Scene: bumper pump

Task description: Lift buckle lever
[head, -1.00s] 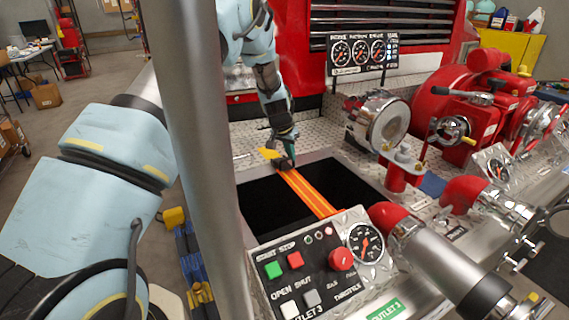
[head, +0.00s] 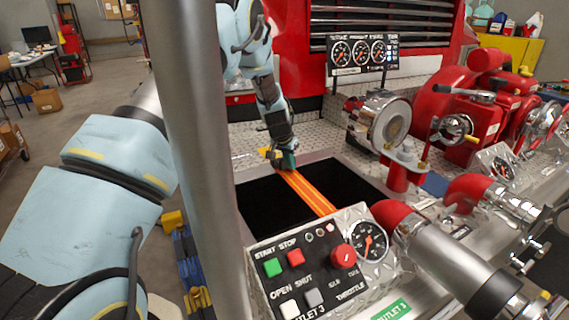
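An orange strap (head: 305,190) with yellow stripes runs across the dark square opening in the bumper deck. At its far end is a buckle with a yellow lever (head: 266,152), partly hidden by my gripper. My gripper (head: 284,165) is at the buckle, at the far edge of the opening. Its fingers are small and dark here, and I cannot tell whether they are open, shut or touching the lever.
A control panel (head: 310,275) with buttons and a gauge stands in front of the opening. Red pump parts (head: 470,115) and a silver-capped fitting (head: 388,125) stand to the right. A gauge board (head: 360,52) stands behind. Diamond-plate deck (head: 315,132) surrounds the far side.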

